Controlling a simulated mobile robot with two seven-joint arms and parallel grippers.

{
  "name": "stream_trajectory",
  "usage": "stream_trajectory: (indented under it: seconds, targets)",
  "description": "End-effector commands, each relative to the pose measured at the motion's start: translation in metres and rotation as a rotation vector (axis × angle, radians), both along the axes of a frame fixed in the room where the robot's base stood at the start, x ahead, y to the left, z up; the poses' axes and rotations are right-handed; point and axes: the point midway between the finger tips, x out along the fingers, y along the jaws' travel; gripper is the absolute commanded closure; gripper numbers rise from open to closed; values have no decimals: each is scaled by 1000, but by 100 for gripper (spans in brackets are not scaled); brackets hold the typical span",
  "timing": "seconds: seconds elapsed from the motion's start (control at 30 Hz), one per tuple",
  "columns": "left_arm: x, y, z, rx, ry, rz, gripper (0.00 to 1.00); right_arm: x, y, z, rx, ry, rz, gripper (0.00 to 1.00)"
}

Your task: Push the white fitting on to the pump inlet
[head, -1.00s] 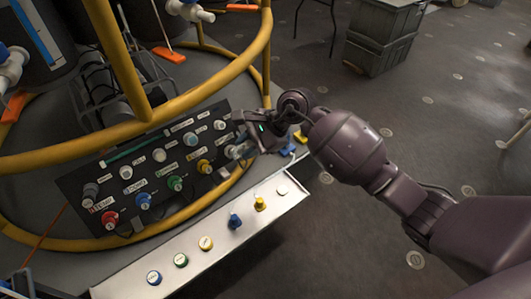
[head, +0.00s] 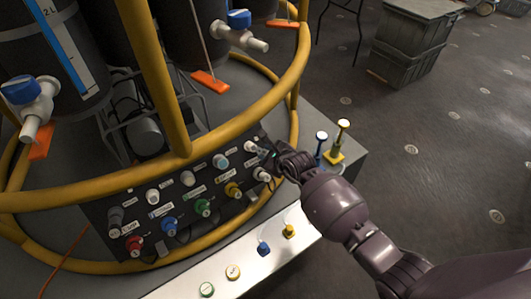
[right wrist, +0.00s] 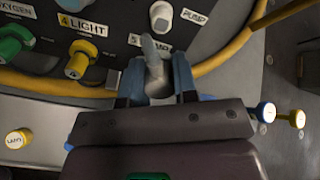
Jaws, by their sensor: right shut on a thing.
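My right gripper (right wrist: 158,88) is shut on the white fitting (right wrist: 153,55), a pale, slightly tapered piece whose tip points up at the panel. In the head view the gripper (head: 272,160) is at the right end of the black panel (head: 180,235). The fitting lies over the spot right of the yellow plug (head: 232,190), hiding part of a label marked 5. The pump inlet appears to be the white stub (right wrist: 162,14) beside the label PUMP (right wrist: 195,17), above the fitting's tip. I cannot tell whether the fitting touches the panel. My left gripper is not in view.
Yellow rails (head: 265,72) curve around and above the panel. A pale ledge with coloured buttons (head: 263,248) runs in front. A blue and a yellow post (head: 338,145) stand just right of the gripper. Grey crates (head: 405,45) stand on the open floor behind.

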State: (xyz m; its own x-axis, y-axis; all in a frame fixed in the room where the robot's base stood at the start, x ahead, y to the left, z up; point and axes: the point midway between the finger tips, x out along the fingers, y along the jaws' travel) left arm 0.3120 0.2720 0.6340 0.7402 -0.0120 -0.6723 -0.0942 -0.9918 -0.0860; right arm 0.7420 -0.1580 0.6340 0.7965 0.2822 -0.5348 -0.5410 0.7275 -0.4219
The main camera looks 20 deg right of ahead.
Motion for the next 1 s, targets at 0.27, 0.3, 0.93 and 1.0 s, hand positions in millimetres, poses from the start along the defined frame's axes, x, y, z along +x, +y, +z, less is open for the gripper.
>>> stream_trajectory:
  seconds: [0.27, 0.3, 0.93, 1.0]
  targets:
    - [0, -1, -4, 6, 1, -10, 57, 6, 2, -9, 2, -1, -5, 100]
    - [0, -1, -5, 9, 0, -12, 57, 8, 3, -11, 1, 1, -5, 100]
    - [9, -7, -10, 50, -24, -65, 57, 43, 14, -33, -1, 0, -5, 100]
    - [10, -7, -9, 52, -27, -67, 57, 45, 15, -33, 0, -1, -4, 100]
